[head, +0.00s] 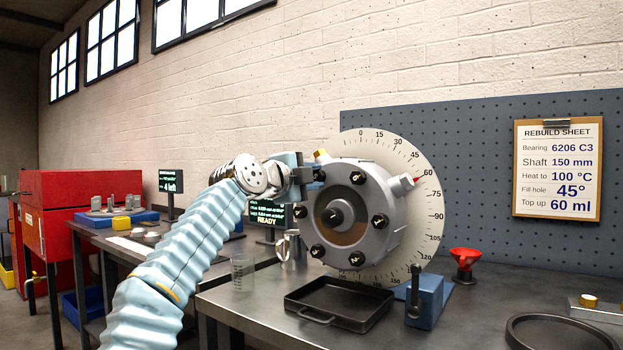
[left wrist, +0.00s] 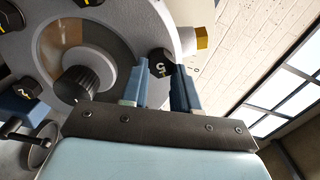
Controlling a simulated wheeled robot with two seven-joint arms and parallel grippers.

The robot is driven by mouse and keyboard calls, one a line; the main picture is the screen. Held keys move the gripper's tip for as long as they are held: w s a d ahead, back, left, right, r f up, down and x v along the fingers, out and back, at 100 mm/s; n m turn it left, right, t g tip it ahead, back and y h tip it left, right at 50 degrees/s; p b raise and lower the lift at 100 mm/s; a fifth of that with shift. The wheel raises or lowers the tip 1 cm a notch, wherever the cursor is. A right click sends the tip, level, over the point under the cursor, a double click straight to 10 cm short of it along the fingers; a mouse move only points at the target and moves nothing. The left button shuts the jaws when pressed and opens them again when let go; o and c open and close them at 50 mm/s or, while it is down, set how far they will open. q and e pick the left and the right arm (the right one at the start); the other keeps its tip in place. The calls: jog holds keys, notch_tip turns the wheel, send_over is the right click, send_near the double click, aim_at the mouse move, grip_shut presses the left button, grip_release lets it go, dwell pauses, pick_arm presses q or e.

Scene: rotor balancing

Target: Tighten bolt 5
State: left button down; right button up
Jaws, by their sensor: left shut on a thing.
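A grey round rotor housing (head: 394,205) with several black numbered bolts on its face stands in front of a white degree dial (head: 430,200). Bolt 5 (left wrist: 160,62), black with a yellow-green 5 on its head, is at the upper left of the housing in the head view. My left gripper (head: 306,174) reaches the housing from the left. In the left wrist view its two blue fingers (left wrist: 161,80) are on either side of bolt 5, shut on it at the tips. The bolt's shank is hidden. My right gripper is in neither view.
A black drip tray (head: 340,304) lies below the housing, with a blue block with a lever (head: 427,300) to its right. A metal jug (head: 291,250) and a clear beaker (head: 243,272) stand left. A red funnel (head: 465,258) stands right. A brass plug (head: 320,155) sits near the gripper.

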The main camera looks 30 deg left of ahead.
pick_arm(q)
jog(key=shift+f+m, duration=0.1)
jog(key=shift+m, duration=0.7)
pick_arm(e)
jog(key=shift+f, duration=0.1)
pick_arm(q)
jog(key=c, duration=0.8)
grip_release()
jog(key=shift+c, duration=0.2)
jog(key=s+a+b, duration=0.1)
jog(key=s+b, duration=0.5)
jog(key=s, duration=0.7)
jog(key=shift+s, duration=0.4)
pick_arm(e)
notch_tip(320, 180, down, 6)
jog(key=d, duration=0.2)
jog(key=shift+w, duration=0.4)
